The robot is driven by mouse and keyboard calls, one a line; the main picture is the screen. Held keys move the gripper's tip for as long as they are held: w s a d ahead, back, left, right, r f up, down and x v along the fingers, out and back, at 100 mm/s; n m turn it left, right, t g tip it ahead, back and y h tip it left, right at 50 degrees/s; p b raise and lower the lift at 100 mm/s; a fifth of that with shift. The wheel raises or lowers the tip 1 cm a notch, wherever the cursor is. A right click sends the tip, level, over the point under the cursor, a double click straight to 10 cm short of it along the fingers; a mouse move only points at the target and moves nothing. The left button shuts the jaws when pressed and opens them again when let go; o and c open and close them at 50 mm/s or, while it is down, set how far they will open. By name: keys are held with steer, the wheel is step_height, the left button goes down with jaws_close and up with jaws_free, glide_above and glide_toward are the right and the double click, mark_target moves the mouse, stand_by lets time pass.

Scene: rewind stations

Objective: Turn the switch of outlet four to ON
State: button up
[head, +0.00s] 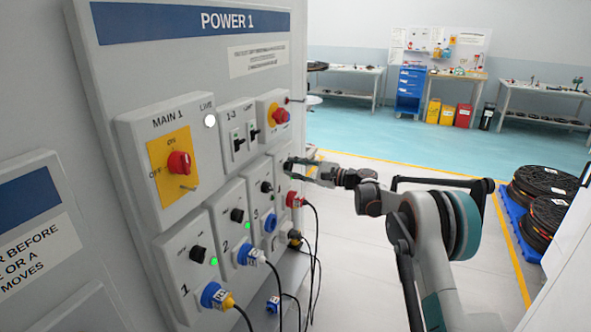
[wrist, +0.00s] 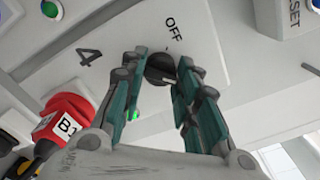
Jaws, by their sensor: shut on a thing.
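Outlet four (wrist: 110,40) fills much of the wrist view, with a "4" and an "OFF" mark printed on its light grey face. Its black round switch (wrist: 160,68) sits between the fingertips of my gripper (wrist: 162,76), which is shut on it. The "OFF" mark is beyond the switch, and a green lamp (wrist: 135,115) glows beside my left finger. The ON mark is not visible, and I cannot tell exactly where the switch points. In the head view my gripper (head: 297,164) reaches the panel above a red plug (head: 295,199).
The red plug, labelled B1 (wrist: 66,118) in the wrist view, is close to my left finger. The POWER 1 panel (head: 205,75) carries outlets, a MAIN 1 switch (head: 178,163) and hanging cables. Black reels (head: 545,185) stand on the right. The floor between is clear.

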stand_by(0.3)
steer(key=o, duration=1.1)
steer(key=shift+c, duration=0.2)
steer(key=v, duration=1.2)
